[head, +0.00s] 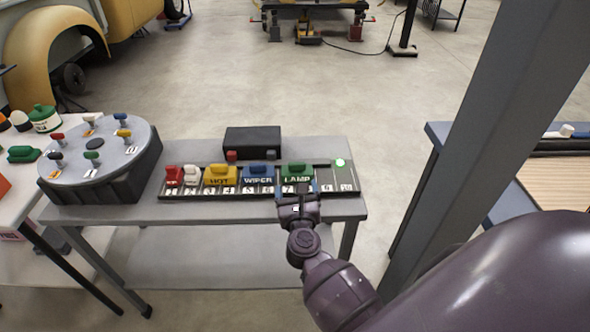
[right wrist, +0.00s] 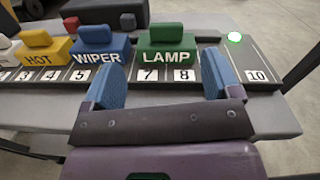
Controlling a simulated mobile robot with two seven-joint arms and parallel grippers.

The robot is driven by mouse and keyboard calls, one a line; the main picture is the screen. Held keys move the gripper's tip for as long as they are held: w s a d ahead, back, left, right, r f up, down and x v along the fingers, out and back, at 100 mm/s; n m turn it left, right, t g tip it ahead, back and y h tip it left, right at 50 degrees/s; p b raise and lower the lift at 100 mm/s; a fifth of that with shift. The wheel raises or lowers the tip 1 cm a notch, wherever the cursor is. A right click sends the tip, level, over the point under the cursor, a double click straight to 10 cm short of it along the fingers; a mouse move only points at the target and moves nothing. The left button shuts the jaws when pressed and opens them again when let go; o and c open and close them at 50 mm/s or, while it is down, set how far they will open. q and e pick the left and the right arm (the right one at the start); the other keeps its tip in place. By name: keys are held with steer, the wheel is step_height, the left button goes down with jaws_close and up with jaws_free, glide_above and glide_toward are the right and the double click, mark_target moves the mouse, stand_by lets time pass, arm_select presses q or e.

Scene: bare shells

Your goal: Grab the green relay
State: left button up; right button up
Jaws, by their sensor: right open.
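The green relay (head: 297,172), marked LAMP, sits in the numbered rail (head: 329,176) on the grey table, over slots 7 and 8. In the right wrist view the green relay (right wrist: 166,46) stands upright with a smaller green grip block on top. My right gripper (head: 298,196) is at the front edge of the rail, just in front of the green relay. In the right wrist view its two blue fingers (right wrist: 160,85) are spread and empty, with the relay beyond and between them. My left gripper is not in view.
The blue WIPER relay (head: 258,172) sits directly left of the green one, then the yellow HOT relay (head: 220,175). A green light (head: 341,163) glows at the rail's right end. A black box (head: 252,140) stands behind. A round turntable (head: 97,150) is at left.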

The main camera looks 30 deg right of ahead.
mark_target(297, 166)
steer(key=shift+s+d+f+m, duration=0.1)
steer(key=shift+s+d+m, duration=0.1)
steer(key=shift+m, duration=0.6)
steer(key=shift+a+g+h, duration=0.1)
steer(key=shift+g+h, duration=0.2)
steer(key=shift+h, duration=0.1)
steer(key=shift+w+m, duration=0.3)
steer(key=shift+x, duration=5.15)
steer(key=shift+c, duration=0.5)
steer(key=c, duration=1)
